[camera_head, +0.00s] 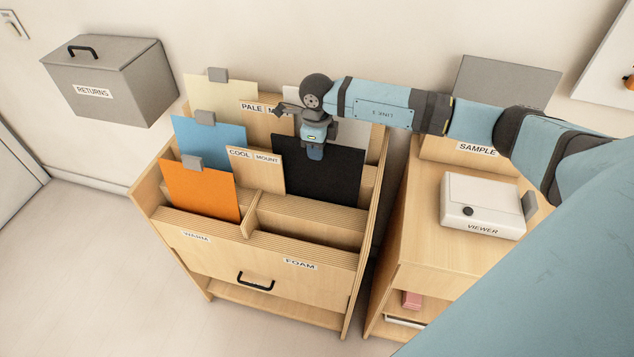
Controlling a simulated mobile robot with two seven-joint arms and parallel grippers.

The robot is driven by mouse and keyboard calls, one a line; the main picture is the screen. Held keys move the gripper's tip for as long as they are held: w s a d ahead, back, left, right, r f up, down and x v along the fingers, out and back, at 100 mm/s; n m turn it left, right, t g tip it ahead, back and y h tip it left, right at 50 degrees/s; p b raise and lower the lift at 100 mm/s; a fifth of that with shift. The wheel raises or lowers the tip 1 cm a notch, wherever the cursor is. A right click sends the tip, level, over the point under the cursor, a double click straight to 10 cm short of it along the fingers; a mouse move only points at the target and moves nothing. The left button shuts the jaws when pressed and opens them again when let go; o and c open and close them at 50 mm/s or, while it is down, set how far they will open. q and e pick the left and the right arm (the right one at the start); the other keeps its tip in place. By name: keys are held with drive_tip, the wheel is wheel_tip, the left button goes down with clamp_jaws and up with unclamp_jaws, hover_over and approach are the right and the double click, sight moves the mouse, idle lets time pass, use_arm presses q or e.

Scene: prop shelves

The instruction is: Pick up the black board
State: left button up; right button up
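The black board (318,180) stands upright in the wooden rack, in a slot to the right of the "COOL MOUNT" divider (256,169). Its upper edge is partly hidden by my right arm's wrist. My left gripper is not in view.
An orange board (203,192), a blue board (210,140) and a cream board (222,98) stand in the rack's left side. The front "FOAM" slot (300,222) looks empty. A white "VIEWER" box (482,205) sits on the right cabinet; a grey "RETURNS" box (112,85) is at left.

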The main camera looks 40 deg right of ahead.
clamp_jaws()
drive_tip(key=shift+r, duration=0.15)
